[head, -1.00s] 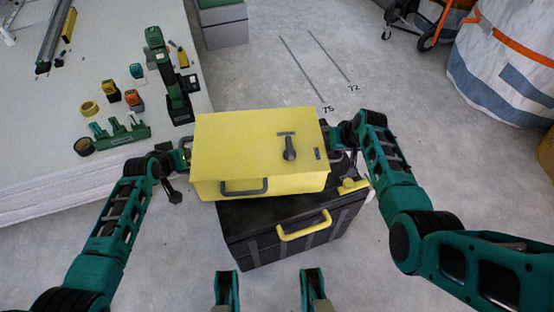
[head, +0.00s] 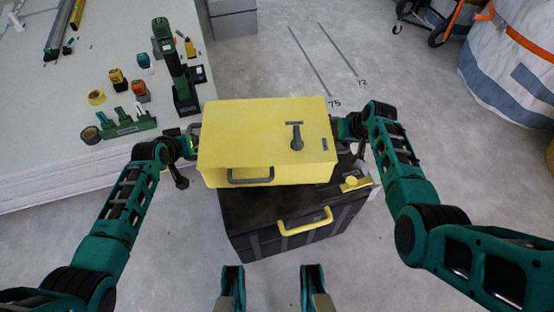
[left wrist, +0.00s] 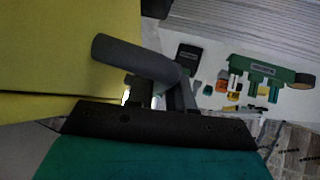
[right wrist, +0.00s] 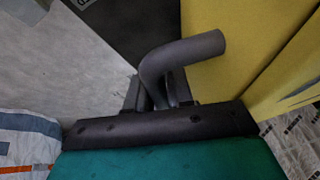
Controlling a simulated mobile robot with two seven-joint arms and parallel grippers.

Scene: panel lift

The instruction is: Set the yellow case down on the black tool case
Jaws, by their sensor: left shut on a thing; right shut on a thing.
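The yellow case (head: 250,130) is held between my two grippers over the black tool case (head: 245,235) in the head view. It covers the back of the black case's lid; whether they touch cannot be told. The black case stands on the floor with a yellow front handle (head: 305,222). My left gripper (left wrist: 155,92) is shut on the grey side handle (left wrist: 135,60) of the yellow case. My right gripper (right wrist: 158,92) is shut on the other grey side handle (right wrist: 185,58). The yellow case looks roughly level.
A white table (head: 50,160) stands at the left with a green drill (head: 175,65), a green holder (head: 125,125) and tape rolls on it. A white bag (head: 510,80) and an orange cart stand at the far right.

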